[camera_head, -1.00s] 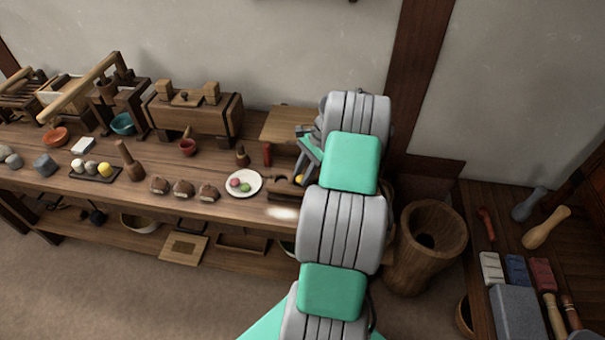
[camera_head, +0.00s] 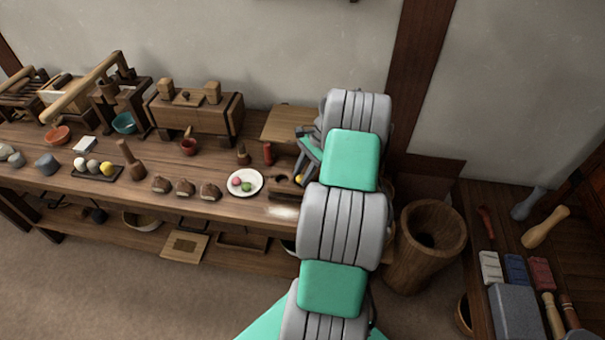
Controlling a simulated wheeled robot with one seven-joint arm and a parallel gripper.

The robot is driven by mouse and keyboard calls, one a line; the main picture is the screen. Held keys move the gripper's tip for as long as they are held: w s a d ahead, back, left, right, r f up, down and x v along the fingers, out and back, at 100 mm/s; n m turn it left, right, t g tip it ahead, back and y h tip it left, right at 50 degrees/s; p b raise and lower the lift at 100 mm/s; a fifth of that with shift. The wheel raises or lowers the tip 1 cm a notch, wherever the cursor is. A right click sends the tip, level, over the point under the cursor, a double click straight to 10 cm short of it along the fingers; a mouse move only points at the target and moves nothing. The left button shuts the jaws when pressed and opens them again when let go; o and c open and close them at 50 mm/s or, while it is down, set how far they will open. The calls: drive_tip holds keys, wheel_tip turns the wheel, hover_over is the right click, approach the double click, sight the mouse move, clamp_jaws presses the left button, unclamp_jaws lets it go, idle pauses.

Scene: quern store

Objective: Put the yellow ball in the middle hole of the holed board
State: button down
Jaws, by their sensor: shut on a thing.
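My gripper (camera_head: 302,172) is at the right end of the long bench, partly hidden behind my arm. It is shut on a small yellow ball (camera_head: 299,180), of which only a bit shows. The ball is over or just beside a dark wooden board (camera_head: 284,196) at the bench's front edge, which appears to be the holed board. My arm covers its right part, and I cannot make out its middle hole or whether the ball touches it. Another yellow ball (camera_head: 107,168) sits on a dark tray (camera_head: 98,178) with paler balls, far to the left.
A white plate (camera_head: 244,194) with pink and green pieces stands just left of the board. A red cylinder (camera_head: 268,154) and a flat wooden panel (camera_head: 287,124) are behind it. A large wooden mortar (camera_head: 425,240) stands on the floor at right.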

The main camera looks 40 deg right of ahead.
drive_tip(key=c, duration=1)
unclamp_jaws()
wheel_tip(320, 180, up, 6)
drive_tip(key=p, duration=0.7)
drive_tip(key=shift+r, duration=0.1)
